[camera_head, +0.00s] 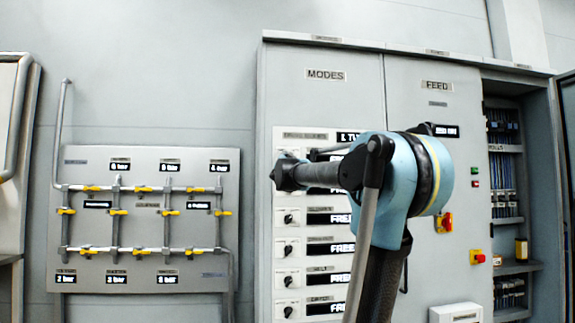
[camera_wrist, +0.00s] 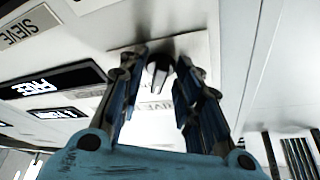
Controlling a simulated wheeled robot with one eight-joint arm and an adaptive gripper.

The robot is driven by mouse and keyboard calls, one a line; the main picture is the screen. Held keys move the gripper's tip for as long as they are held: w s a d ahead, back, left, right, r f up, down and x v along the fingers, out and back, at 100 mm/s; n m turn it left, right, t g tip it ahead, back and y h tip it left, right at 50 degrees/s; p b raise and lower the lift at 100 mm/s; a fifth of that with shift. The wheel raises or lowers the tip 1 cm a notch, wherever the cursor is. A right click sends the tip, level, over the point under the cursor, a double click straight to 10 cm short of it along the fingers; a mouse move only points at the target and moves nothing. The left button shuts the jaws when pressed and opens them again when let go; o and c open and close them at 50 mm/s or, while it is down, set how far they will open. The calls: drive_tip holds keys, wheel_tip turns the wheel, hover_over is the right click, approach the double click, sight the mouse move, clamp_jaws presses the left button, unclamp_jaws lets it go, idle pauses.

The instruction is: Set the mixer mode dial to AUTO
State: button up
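In the wrist view a small dark dial knob (camera_wrist: 158,75) sits on a light plate (camera_wrist: 200,48) between my fingers. A label by it is partly hidden and I cannot read it, so I cannot confirm this is the mixer dial. My gripper (camera_wrist: 158,62) is open, with one finger on each side of the knob; whether either touches it is unclear. In the head view my gripper (camera_head: 277,177) is at the left column of the MODES panel, and my arm hides part of the upper rows.
A FREE display (camera_wrist: 50,84) and a SIEVE label (camera_wrist: 27,27) are beside the dial. Lower dials (camera_head: 289,249) with FREE displays (camera_head: 328,249) run down the panel. The FEED cabinet (camera_head: 437,70) is to the right, beside an open cabinet (camera_head: 512,268). A pipe board (camera_head: 145,210) with yellow valves is left.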

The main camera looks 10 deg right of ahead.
drive_tip(key=v, duration=1.2)
drive_tip(key=shift+w, duration=0.1)
idle(0.6)
drive_tip(key=s+a+f+n+g+y, duration=0.2)
drive_tip(key=s+f+n+g+y, duration=0.15)
drive_tip(key=f, duration=0.75)
drive_tip(key=s+a+f+n+g+y, duration=0.2)
drive_tip(key=s+f+n+g, duration=0.15)
drive_tip(key=f, duration=0.85)
drive_tip(key=s+a+f+n+g+y, duration=0.2)
drive_tip(key=s+f+n+y, duration=0.15)
drive_tip(key=f, duration=0.75)
drive_tip(key=s+d+f+g+h, duration=0.2)
drive_tip(key=s+d+f+g, duration=0.2)
drive_tip(key=s+f, duration=0.7)
drive_tip(key=s+d+f+m+g+h, duration=0.1)
drive_tip(key=s+d+f+g, duration=0.4)
drive_tip(key=s+f, duration=0.7)
wheel_tip(320, 180, down, 2)
drive_tip(key=shift+f+g+h, duration=0.1)
drive_tip(key=shift+g+h, duration=0.5)
drive_tip(key=shift+h, duration=0.1)
